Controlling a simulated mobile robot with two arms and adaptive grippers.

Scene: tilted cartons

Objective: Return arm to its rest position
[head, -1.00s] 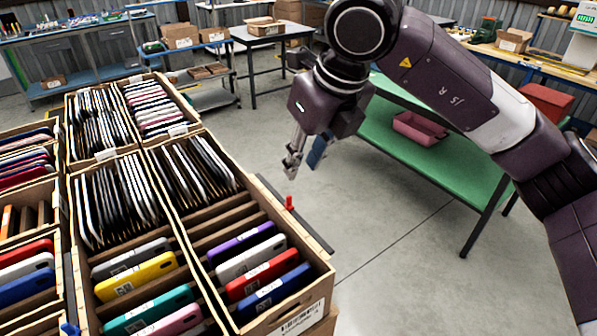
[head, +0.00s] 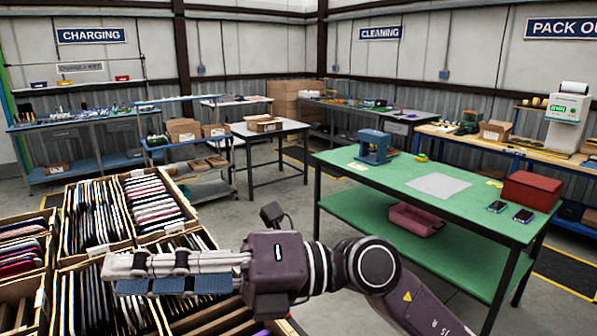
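My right gripper (head: 165,275) lies across the lower left of the head view, above the cartons. Its long grey fingers point left, and blue padding shows along their lower side. The fingers appear spread, with nothing seen between them. The dark purple wrist and arm of mine reach in from the bottom right, with the elbow bent. My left gripper is not in view.
Wooden cartons (head: 168,231) with upright phone cases stand below the gripper, partly hidden by it. A green table (head: 400,178) at right holds a blue device (head: 373,147), a red box (head: 530,191) and two phones. Open floor lies between the tables.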

